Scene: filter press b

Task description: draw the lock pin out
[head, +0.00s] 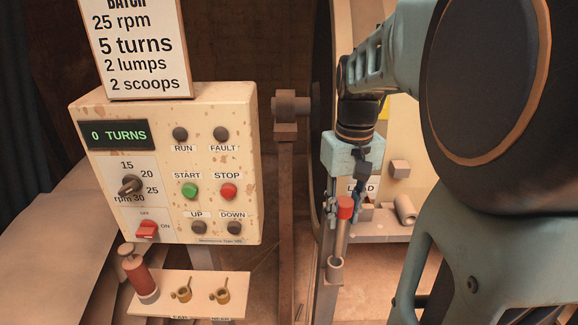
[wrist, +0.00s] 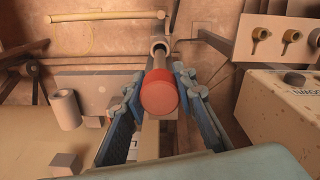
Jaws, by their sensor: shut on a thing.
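The lock pin has a red knob (head: 345,207) on a pale metal shaft. In the head view it stands nearly upright, and its lower end meets a small round socket (head: 335,270) on a post. In the wrist view the red knob (wrist: 158,95) faces me, with the shaft running up to the ring-like socket (wrist: 160,46). How deep the shaft sits is hidden. In the head view my gripper (head: 350,196) is partly hidden.
A control panel (head: 247,150) reading 0 TURNS stands left. A drum-like machine with a ledge (head: 385,233) stands behind my arm. A yellow rod (wrist: 90,17) lies on the floor.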

